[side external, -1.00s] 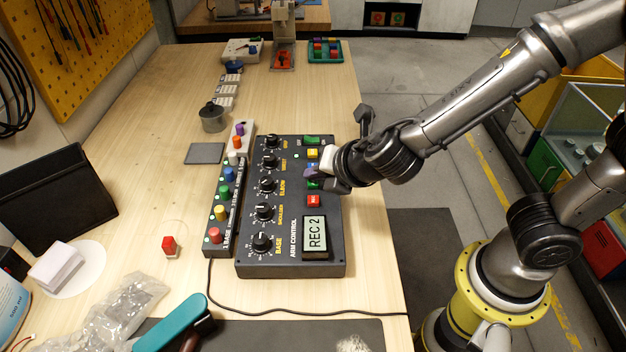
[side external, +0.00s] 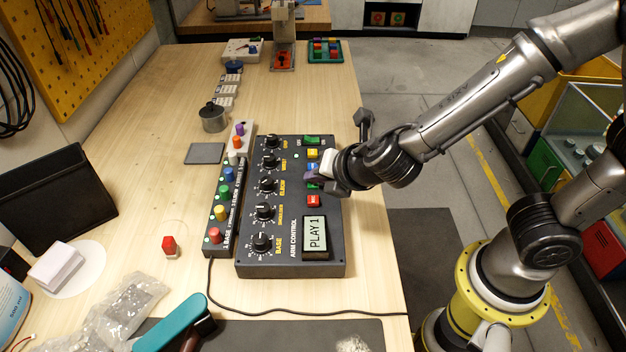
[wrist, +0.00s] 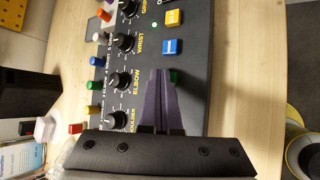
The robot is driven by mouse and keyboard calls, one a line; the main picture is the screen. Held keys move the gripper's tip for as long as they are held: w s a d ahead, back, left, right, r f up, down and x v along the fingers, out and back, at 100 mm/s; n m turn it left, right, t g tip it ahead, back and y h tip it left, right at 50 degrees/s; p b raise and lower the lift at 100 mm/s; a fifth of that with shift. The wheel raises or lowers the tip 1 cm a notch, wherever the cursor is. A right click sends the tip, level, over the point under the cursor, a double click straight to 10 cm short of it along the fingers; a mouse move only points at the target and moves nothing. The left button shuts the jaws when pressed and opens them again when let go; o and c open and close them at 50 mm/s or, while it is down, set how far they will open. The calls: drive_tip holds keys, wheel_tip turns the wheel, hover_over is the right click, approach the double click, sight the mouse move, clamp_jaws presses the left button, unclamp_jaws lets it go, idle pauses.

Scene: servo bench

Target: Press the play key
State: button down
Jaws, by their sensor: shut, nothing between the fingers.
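The dark arm control box (side external: 285,262) lies on the bench with a column of coloured keys. Its display (side external: 315,233) reads "PLAY 1". My gripper (side external: 308,177) is shut and empty, its purple fingers low over the key column. A green key (side external: 313,185) shows partly beside the fingers; in the wrist view the fingers (wrist: 160,73) cover much of the green key (wrist: 175,76). I cannot tell whether the fingertips touch it. The blue key (wrist: 172,47) and yellow key (wrist: 174,18) are clear. The key labels are unreadable.
A red key (side external: 313,201) lies between the green key and the display. Black knobs (side external: 265,212) line the box's left half. A strip of coloured buttons (side external: 221,213) lies left of the box. A cable runs along the front, and a small red-topped piece (side external: 169,245) stands left.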

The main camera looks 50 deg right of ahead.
drive_tip(key=shift+r, duration=0.85)
